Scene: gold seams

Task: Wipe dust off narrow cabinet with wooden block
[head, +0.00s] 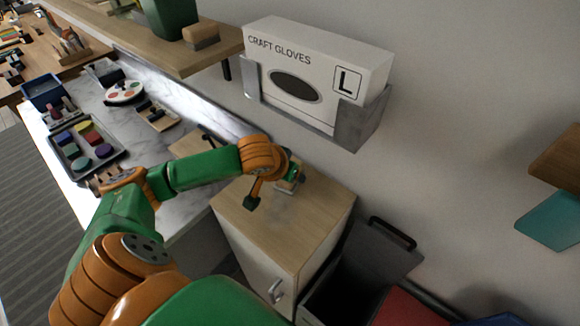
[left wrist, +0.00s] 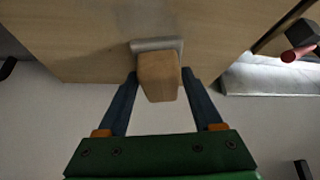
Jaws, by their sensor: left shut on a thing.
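The narrow cabinet (head: 255,222) stands against the wall, with a pale wood top and a handle on its front door. My left gripper (head: 291,178) is over the back part of its top. In the left wrist view my left gripper (left wrist: 159,82) is shut on a tan wooden block (left wrist: 159,78), with a grey strip at its far edge against the wood top (left wrist: 80,65). Whether the block touches the top is hard to tell. A faint greyish smudge shows on the top near the block. My right gripper is not in view.
A marble counter (head: 185,215) with a paint tray (head: 88,146) lies left of the cabinet. A craft gloves box (head: 315,65) in a grey wall holder hangs above. A dark open bin (head: 375,255) stands right of the cabinet. A wooden shelf (head: 150,48) is at upper left.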

